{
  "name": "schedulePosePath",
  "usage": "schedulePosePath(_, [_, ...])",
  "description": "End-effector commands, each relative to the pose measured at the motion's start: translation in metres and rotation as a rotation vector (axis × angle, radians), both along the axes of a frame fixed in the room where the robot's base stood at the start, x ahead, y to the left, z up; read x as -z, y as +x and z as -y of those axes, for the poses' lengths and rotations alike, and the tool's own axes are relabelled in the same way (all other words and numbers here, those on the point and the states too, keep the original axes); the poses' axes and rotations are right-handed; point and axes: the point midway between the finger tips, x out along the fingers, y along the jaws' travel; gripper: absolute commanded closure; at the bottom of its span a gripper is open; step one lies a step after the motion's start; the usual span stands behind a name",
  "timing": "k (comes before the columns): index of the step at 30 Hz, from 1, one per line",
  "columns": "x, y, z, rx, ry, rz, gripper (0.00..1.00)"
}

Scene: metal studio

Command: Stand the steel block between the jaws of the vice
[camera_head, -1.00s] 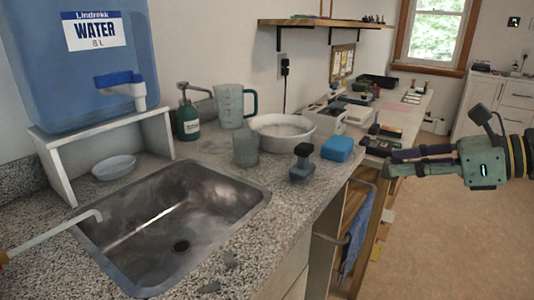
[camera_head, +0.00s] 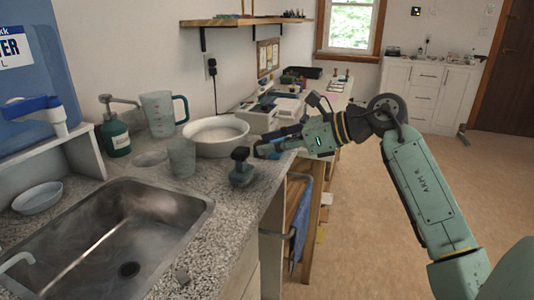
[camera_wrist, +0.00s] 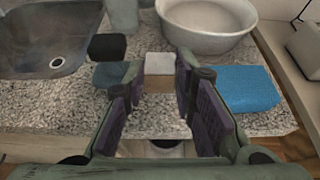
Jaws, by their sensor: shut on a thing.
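In the head view my gripper (camera_head: 262,150) is at the counter's right edge, and the block is not clear there. I cannot make out the vice in either view.
A blue sponge (camera_wrist: 243,90) lies just right of my fingers. A dark-handled object (camera_head: 240,168) stands to the left. A white basin (camera_head: 215,137), clear cup (camera_head: 181,158) and jug (camera_head: 160,113) stand behind, with the sink (camera_head: 120,240) at left. A cluttered bench (camera_head: 338,85) lies beyond.

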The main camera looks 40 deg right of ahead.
Motion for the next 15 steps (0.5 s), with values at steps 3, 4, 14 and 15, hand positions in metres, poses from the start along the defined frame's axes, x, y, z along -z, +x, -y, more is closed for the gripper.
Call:
schedulePosePath(3, [0.0, 0.007, -0.002, 0.0, 0.0, 0.0, 1.0])
schedulePosePath(4, [0.0, 0.01, -0.002, -0.001, -0.001, -0.001, 1.0])
schedulePosePath(14, [0.036, 0.014, -0.003, 0.0, 0.001, 0.001, 1.0])
schedulePosePath(15, [0.036, 0.014, -0.003, 0.0, 0.0, 0.001, 1.0])
